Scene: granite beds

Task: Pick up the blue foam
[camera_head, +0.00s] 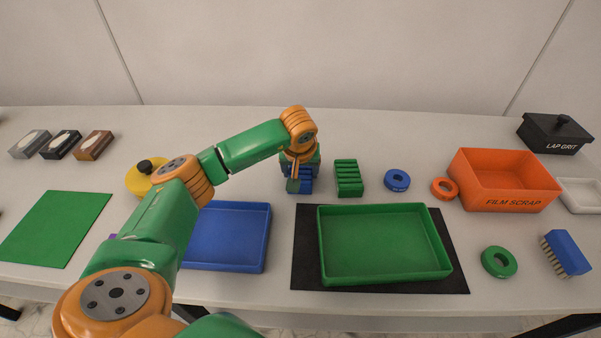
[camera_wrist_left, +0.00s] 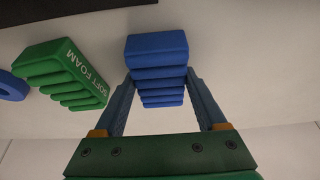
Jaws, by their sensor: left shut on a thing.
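The blue foam (camera_wrist_left: 157,62) is a ribbed blue block between the two fingers of my left gripper (camera_wrist_left: 160,100) in the left wrist view. The fingers are shut on its sides. In the head view the blue foam (camera_head: 305,185) shows low under my left gripper (camera_head: 299,180), partly hidden by it. I cannot tell whether the foam touches the table. My right gripper is not in view.
A green ribbed foam block (camera_head: 348,178) stands just right of the blue foam. A blue tray (camera_head: 268,240) and a green tray (camera_head: 446,272) lie in front. A blue ring (camera_head: 397,187), an orange ring (camera_head: 436,189) and an orange bin (camera_head: 505,207) are farther right.

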